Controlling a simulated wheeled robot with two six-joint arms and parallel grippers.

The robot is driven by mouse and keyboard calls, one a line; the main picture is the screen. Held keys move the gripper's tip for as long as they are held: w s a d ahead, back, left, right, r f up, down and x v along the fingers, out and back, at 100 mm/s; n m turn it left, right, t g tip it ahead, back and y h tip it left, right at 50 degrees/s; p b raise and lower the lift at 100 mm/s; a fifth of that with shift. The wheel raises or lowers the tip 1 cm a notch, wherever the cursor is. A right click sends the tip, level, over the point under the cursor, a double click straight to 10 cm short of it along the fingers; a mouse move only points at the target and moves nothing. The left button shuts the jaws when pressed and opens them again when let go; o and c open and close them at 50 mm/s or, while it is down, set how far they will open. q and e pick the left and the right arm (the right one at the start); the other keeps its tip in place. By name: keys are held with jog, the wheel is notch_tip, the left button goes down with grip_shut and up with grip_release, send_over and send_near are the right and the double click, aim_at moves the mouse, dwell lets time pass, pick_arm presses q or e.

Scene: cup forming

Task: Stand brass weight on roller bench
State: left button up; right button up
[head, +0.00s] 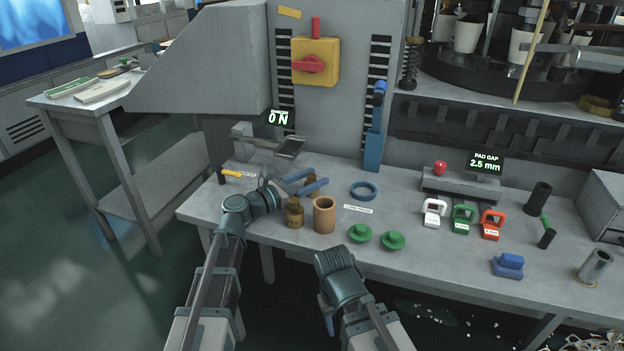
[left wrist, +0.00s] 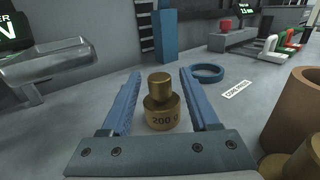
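A brass weight marked 200 g (left wrist: 161,112) stands upright on the grey bench (head: 400,215) between the blue fingers of my left gripper (left wrist: 160,92). Small gaps show between the weight and both fingers, so the gripper is open around it. In the head view the same weight (head: 312,180) is partly hidden by the fingers of my left gripper (head: 306,184). A second brass weight (head: 295,215) stands nearer the bench's front edge. My right gripper (head: 325,308) is in front of the bench, its fingers mostly hidden by its own wrist.
A copper-brown cylinder (head: 324,215) stands right of the second weight. A blue ring (head: 364,191) and two green knobbed discs (head: 360,233) lie to the right. A metal fixture (head: 275,145) with a 0 N display (head: 280,118) stands behind my left gripper. Coloured clamps (head: 463,217) stand farther right.

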pick_arm(q)
jog(key=shift+r, duration=0.2)
jog(key=v, duration=1.2)
